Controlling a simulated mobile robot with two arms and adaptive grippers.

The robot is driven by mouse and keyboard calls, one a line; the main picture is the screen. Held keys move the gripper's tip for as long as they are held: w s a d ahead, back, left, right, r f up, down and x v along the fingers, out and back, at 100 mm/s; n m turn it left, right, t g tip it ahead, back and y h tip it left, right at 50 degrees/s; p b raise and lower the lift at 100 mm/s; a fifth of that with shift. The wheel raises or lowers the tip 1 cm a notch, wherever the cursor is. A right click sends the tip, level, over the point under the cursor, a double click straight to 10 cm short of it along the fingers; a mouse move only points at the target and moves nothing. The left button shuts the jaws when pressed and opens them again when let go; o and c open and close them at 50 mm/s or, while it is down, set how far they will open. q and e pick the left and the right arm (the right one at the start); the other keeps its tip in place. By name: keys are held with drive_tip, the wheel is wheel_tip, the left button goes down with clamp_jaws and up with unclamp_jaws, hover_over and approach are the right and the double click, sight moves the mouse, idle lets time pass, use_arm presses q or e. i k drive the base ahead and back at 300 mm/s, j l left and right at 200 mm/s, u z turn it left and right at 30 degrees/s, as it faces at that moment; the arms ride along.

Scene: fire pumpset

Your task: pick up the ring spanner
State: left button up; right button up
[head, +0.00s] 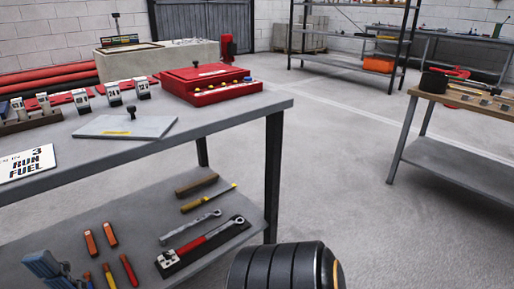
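On the lower shelf (140,218) of the near workbench lies a slim silver spanner (190,228), slanting up to the right; it looks like the ring spanner, though its end shapes are too small to be sure. Just in front of it, nearly alongside, a red-handled wrench (190,247) lies on a dark strip, with a ring-like end at its upper right. Neither of my grippers shows in the head view. Nothing is seen touching the spanner.
Behind the spanner lie a yellow-handled tool (208,198) and a brown block (196,185). Orange-handled tools (110,234) and a blue item (48,268) lie left. The benchtop (230,112) overhangs the shelf; a dark leg (273,175) stands right. Open floor (350,170) lies beyond.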

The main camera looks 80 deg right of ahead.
sight(162, 239)
drive_tip(key=z, duration=1.9)
drive_tip(key=i+l+z, duration=0.2)
drive_tip(key=i+l, duration=0.2)
drive_tip(key=i+l+z, duration=0.2)
drive_tip(key=i+l, duration=0.15)
drive_tip(key=i, duration=0.15)
